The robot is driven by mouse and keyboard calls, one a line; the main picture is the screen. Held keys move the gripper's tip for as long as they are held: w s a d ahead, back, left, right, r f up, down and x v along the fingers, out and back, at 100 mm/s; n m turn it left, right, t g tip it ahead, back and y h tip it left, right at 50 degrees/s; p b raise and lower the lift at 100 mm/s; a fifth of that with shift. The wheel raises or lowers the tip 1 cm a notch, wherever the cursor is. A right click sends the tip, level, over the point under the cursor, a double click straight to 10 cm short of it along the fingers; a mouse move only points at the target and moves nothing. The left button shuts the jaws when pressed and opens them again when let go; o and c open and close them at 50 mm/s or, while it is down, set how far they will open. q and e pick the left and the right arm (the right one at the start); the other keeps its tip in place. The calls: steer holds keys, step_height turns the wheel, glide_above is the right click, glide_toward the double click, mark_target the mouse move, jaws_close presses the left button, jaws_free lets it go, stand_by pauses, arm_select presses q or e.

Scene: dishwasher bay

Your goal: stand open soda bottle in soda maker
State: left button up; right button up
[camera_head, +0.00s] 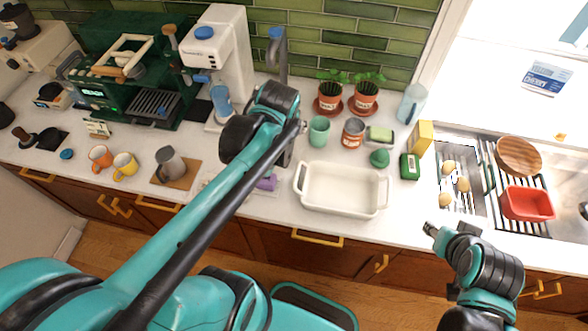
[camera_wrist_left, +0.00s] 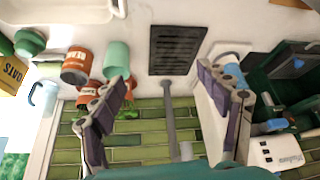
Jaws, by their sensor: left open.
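The white soda maker (camera_head: 228,50) with a blue knob stands against the back wall; it also shows at the lower right of the left wrist view (camera_wrist_left: 285,150). A light blue bottle (camera_head: 221,101) stands upright on its white base, under the head. In the left wrist view the bottle (camera_wrist_left: 233,74) is beside the right-hand finger, apart from it. Whether its mouth is open or seated in the nozzle I cannot tell. My left gripper (camera_wrist_left: 168,100) is open and empty, above the counter right of the soda maker. My right gripper (camera_head: 432,230) is at the counter's front edge, fingers too small to read.
A grey tap (camera_wrist_left: 170,120) and dark slatted drain (camera_wrist_left: 178,50) lie under my left gripper. A green cup (camera_head: 319,131), red can (camera_head: 353,133) and white baking dish (camera_head: 342,208) are to the right. The green espresso machine (camera_head: 125,75) stands left of the soda maker.

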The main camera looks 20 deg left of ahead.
arm_select(q)
steer(key=s+d+f+m+t+h, duration=0.1)
steer(key=s+d+m+t+h, duration=0.1)
steer(key=s+d+m, duration=0.4)
steer(key=s+d, duration=0.2)
steer(key=s, duration=0.1)
steer(key=shift+s+d+h, duration=0.3)
steer(key=shift+h, duration=0.1)
steer(key=shift+f, duration=0.1)
